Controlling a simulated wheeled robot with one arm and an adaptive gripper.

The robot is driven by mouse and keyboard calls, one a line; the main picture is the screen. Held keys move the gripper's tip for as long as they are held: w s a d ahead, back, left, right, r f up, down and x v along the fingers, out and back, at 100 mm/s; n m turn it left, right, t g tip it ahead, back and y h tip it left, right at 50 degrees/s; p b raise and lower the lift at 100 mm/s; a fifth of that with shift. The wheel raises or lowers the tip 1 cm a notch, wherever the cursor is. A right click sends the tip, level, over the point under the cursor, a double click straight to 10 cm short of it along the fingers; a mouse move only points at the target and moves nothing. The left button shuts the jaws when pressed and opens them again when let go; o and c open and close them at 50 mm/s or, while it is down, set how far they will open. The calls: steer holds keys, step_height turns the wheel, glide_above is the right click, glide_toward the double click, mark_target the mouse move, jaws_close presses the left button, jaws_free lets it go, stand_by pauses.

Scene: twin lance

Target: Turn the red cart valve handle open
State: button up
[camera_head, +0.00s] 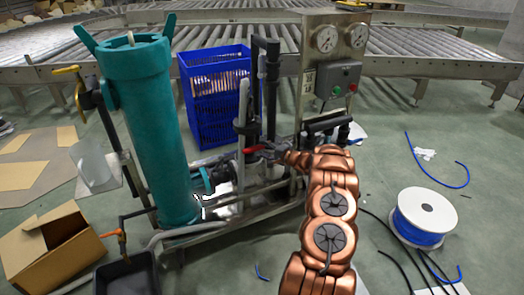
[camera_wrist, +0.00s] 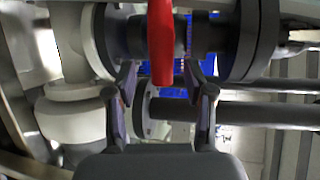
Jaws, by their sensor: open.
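The red valve handle (camera_head: 253,149) is on the cart's pipework, right of the teal filter housing (camera_head: 155,125). In the wrist view the red handle (camera_wrist: 161,42) hangs down from the top edge, in front of a dark grey pipe body. My gripper (camera_wrist: 161,80) is open, one finger on each side of the handle's lower end, with a visible gap to both. I cannot tell whether the fingertips reach as far as the handle.
Dark flanges (camera_wrist: 255,40) and horizontal pipes crowd the handle. A gauge panel (camera_head: 337,60) stands above right of it. A blue crate (camera_head: 215,95) is behind. A cable spool (camera_head: 425,215), a cardboard box (camera_head: 45,240) and loose cables lie on the floor.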

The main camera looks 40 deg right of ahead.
steer(key=shift+x, duration=1.05)
steer(key=shift+d+r, duration=0.1)
steer(key=shift+r, duration=0.05)
jaws_close()
